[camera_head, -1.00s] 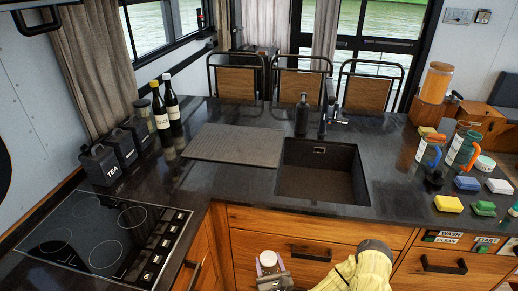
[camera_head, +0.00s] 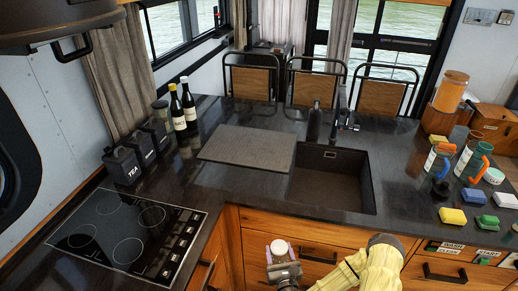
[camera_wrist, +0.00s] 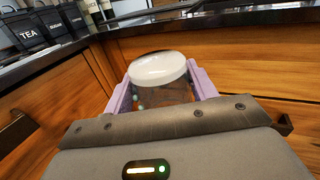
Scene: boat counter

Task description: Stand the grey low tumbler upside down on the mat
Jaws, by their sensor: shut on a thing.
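My gripper (camera_head: 284,266) is low in front of the wooden drawers, below the counter edge. It is shut on a tumbler (camera_head: 279,247) with a pale round end facing up. In the wrist view the tumbler (camera_wrist: 158,69) sits between the two lilac fingers of my gripper (camera_wrist: 160,86). Its pale disc-like end is on top, and a see-through, greyish body shows below. I cannot tell for sure whether that end is base or mouth. The flat grey mat (camera_head: 246,148) lies bare on the dark counter, left of the sink.
The sink (camera_head: 330,180) with a black tap (camera_head: 345,122) is right of the mat. Two bottles (camera_head: 183,104) and black canisters (camera_head: 123,166) stand left, behind the hob (camera_head: 125,235). Orange-handled bottles (camera_head: 473,160), sponges (camera_head: 453,216) and a tub (camera_head: 493,175) crowd the right side.

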